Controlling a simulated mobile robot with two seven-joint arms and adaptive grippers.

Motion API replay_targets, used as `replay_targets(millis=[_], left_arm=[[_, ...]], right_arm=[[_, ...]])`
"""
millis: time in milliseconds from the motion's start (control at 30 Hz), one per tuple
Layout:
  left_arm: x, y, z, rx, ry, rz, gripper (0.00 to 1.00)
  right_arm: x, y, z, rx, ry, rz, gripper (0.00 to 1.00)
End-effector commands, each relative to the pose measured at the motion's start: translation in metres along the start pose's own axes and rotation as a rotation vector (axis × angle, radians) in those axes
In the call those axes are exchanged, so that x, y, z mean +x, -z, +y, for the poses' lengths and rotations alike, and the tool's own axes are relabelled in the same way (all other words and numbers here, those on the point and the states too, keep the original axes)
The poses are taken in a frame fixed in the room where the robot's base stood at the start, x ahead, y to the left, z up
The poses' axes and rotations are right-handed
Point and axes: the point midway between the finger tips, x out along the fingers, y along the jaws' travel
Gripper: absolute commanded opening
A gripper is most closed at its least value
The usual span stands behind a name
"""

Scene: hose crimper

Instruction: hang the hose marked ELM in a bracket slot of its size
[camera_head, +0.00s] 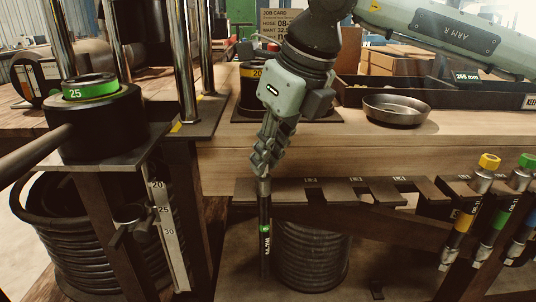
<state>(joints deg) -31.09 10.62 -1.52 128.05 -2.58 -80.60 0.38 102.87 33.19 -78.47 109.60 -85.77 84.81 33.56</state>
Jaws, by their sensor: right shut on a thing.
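My right gripper (264,172) points down and is shut on the top end of a black hose (265,250). The hose hangs upright, with a small green mark and sideways white lettering that seems to read ELM. The dark slotted bracket (418,186) runs along the bench front, with several open notches and small labels too small to read. The hose is at the bracket's left end; I cannot tell whether it is inside a slot or in front of it. My left gripper is out of view.
Hoses with yellow (489,161), green (526,162) and blue caps hang at the right. A metal bowl (396,110) stands on the bench. A crimper with a green ring marked 25 (90,87) stands left, beside a 20/25/30 gauge (168,235). A job card (280,22) stands behind.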

Motion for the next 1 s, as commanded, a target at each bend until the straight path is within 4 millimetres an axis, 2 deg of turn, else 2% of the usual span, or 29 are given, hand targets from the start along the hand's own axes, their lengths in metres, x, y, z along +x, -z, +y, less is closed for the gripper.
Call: replay_targets(millis=[100, 133, 300, 667, 767, 1000], left_arm=[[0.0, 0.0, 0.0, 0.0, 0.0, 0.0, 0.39], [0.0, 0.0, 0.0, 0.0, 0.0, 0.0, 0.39], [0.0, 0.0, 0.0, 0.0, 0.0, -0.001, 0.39], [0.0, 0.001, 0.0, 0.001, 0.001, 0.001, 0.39], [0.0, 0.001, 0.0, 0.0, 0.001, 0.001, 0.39], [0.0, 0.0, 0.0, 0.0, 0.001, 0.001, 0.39]], right_arm=[[-0.001, 0.0, 0.0, 0.0, 0.0, -0.001, 0.0], [-0.001, 0.0, 0.0, 0.0, 0.0, -0.001, 0.18], [0.0, 0.0, 0.0, 0.0, 0.0, -0.001, 0.39], [-0.004, 0.0, 0.0, 0.0, 0.0, 0.0, 0.4], [-0.015, -0.001, 0.0, 0.001, 0.001, -0.003, 0.4], [-0.065, -0.001, -0.001, 0.002, 0.001, -0.005, 0.4]])
